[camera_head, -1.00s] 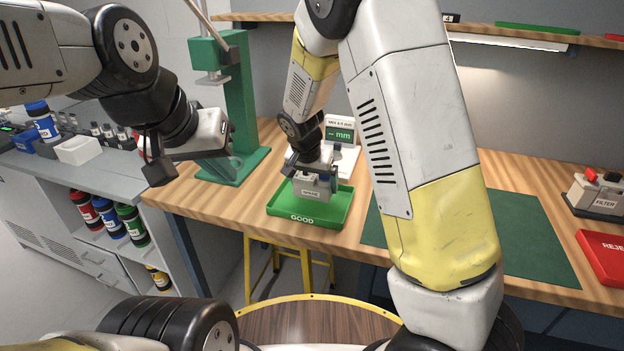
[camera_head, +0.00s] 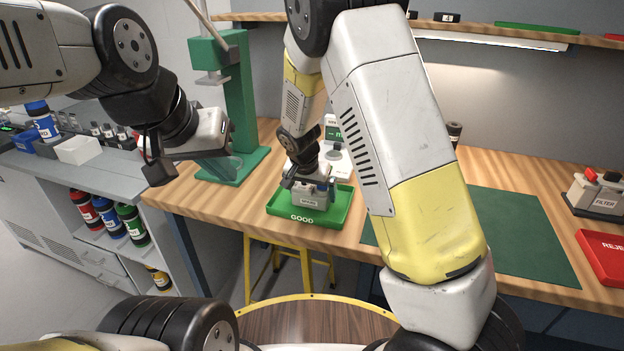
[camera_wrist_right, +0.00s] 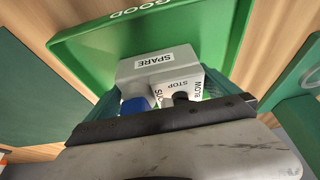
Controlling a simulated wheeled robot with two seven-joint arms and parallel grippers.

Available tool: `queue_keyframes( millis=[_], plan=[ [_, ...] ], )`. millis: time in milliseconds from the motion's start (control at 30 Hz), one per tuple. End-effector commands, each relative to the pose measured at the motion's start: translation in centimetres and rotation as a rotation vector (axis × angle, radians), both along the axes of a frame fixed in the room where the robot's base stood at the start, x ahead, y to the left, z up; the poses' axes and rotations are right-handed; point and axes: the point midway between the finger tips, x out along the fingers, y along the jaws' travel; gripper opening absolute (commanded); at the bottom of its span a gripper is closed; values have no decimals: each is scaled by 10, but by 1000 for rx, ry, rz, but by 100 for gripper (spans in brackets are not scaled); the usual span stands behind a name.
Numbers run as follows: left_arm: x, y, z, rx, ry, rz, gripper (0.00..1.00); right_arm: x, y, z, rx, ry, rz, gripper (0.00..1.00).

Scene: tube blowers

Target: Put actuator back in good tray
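The actuator (camera_head: 311,199) is a grey block with a white SPARE label. It is at the green good tray (camera_head: 275,207), marked GOOD, within its rim in the head view. The right wrist view shows its SPARE face (camera_wrist_right: 157,62), a blue cap and a STOP label. My right gripper (camera_head: 306,182) is at the top of the actuator and appears shut on it; its fingertips are partly hidden. Whether the actuator touches the tray floor is hard to see. My left gripper (camera_head: 195,145) is raised at the left, away from the tray, its finger gap unclear.
A green press stand (camera_head: 239,95) rises left of the tray. A white gauge with a green display (camera_head: 335,132) stands behind it. A dark green mat (camera_head: 515,235), a red reject tray (camera_head: 604,254) and a FILTER unit (camera_head: 597,195) lie to the right.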

Motion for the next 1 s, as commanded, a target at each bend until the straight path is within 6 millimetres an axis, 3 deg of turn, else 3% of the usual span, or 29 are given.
queue_keyframes(
  millis=[267,700,1000],
  plan=[
    [0,0,0,0,0,0,0,-2,1,9,1,-1,0,100],
    [0,0,0,0,0,0,0,-34,12,91,3,-3,2,100],
    [0,0,0,0,0,0,0,-47,8,119,14,7,1,100]
  ],
)
